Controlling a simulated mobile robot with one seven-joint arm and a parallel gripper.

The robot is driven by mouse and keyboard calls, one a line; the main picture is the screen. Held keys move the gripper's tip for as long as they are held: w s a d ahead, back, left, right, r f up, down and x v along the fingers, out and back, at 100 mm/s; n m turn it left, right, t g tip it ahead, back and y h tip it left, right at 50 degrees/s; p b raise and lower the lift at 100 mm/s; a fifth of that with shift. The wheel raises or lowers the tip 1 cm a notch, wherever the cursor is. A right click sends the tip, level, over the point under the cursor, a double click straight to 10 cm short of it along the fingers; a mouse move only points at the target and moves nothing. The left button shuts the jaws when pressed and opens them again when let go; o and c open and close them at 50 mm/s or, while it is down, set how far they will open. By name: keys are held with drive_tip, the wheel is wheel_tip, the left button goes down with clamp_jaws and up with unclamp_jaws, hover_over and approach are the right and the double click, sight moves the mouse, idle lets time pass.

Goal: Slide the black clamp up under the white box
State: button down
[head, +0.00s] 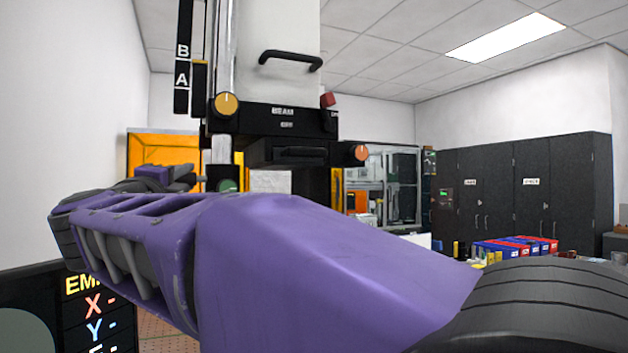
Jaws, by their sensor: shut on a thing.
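The white box (278,50) is at upper centre, with a black handle on its front. Its black lower band (275,121) reads "BEAM" and bears a yellow knob at left. The black clamp (212,174) is a small dark block with a green knob, low on the silver column (220,150). A gap shows between it and the band above. My gripper (192,176) comes in from the left and appears shut on the clamp's left side. The fingertips are small, and the exact contact is hard to see. My purple arm hides what lies below the clamp.
A black unit (290,152) with an orange knob (362,152) juts out below the band, right of the clamp. A black strip (182,70) marked B and A stands left of the column. A display (95,300) is at lower left. Dark cabinets (520,190) stand far right.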

drive_tip(key=shift+r, duration=0.1)
wheel_tip(320, 180, up, 5)
drive_tip(key=p, duration=0.4)
drive_tip(key=shift+r, duration=0.1)
drive_tip(key=c, duration=0.7)
unclamp_jaws()
drive_tip(key=shift+f, duration=0.25)
